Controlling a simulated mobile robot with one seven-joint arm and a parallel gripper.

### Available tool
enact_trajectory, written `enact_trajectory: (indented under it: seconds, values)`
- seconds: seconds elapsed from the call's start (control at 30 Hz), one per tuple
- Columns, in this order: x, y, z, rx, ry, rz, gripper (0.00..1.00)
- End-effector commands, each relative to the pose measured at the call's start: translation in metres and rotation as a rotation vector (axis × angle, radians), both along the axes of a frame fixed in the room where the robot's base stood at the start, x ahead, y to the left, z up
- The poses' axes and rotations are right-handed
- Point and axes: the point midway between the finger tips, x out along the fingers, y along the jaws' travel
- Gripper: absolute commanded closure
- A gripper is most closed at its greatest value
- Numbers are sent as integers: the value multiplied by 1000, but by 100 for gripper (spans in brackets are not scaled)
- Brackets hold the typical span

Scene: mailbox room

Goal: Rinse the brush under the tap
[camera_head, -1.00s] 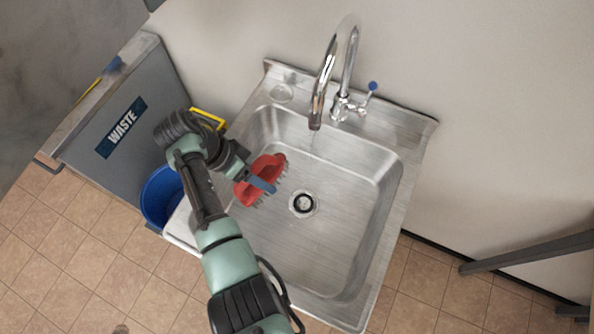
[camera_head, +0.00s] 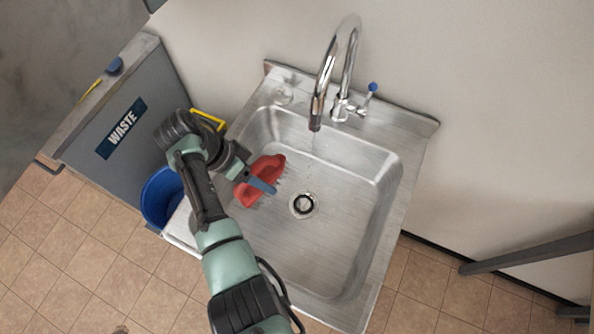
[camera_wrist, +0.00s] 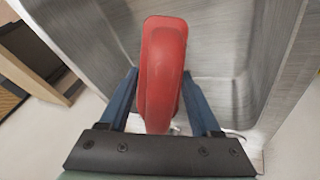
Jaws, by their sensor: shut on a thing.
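The red brush (camera_head: 258,184) is held by my gripper (camera_head: 262,185) over the left part of the sink basin, left of the drain. In the wrist view the red brush (camera_wrist: 163,75) stands between the two blue fingers of my gripper (camera_wrist: 160,95). The bristles are mostly hidden in both views. The chrome tap (camera_head: 337,70) arches over the back of the sink, with its spout to the right of and behind the brush. A faint trace of water shows below the spout. The brush is apart from that trace.
The steel sink (camera_head: 330,250) has a drain (camera_head: 303,205) in its floor; its right side is clear. A blue-tipped tap handle (camera_head: 371,90) stands right of the tap. A grey waste bin (camera_head: 150,80) and a blue bucket (camera_head: 158,198) are at the left.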

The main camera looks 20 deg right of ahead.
Motion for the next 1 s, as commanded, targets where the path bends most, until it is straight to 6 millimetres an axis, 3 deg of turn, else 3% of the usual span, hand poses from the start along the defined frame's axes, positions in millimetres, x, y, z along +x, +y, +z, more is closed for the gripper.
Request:
enact_trajectory:
  seconds: [0.23, 0.8, 1.0]
  values:
    - [2, 5, 5, 0, -2, 2, 98]
    - [16, 45, 38, 0, -2, 1, 98]
    - [17, 47, 40, -1, 0, 0, 98]
